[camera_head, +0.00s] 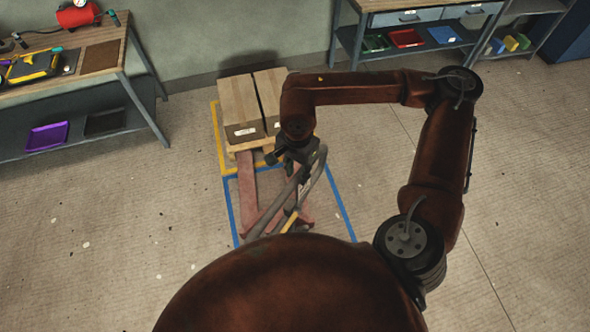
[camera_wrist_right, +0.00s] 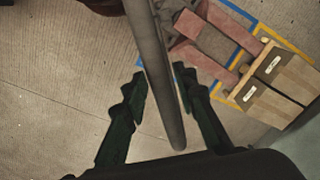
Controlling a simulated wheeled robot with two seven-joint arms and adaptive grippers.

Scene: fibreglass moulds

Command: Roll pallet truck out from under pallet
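The faded red pallet truck (camera_head: 247,190) stands inside the blue floor outline, its forks running up to the wooden pallet (camera_head: 235,149); how far they reach under it is hidden. Two cardboard boxes (camera_head: 240,104) sit on the pallet. My right gripper (camera_head: 287,158) is over the truck near its grey looped handle (camera_head: 315,178). In the right wrist view, the fingers of my right gripper (camera_wrist_right: 160,80) are spread, with the grey handle bar (camera_wrist_right: 167,105) passing between them. A gap shows on the bar's left side. My left gripper is not in view.
Yellow tape (camera_head: 217,130) outlines the pallet's spot by the wall, and blue tape (camera_head: 231,205) adjoins it. A workbench (camera_head: 130,75) stands at left, and a table with drawers (camera_head: 385,20) at back right. Floor on both sides is clear.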

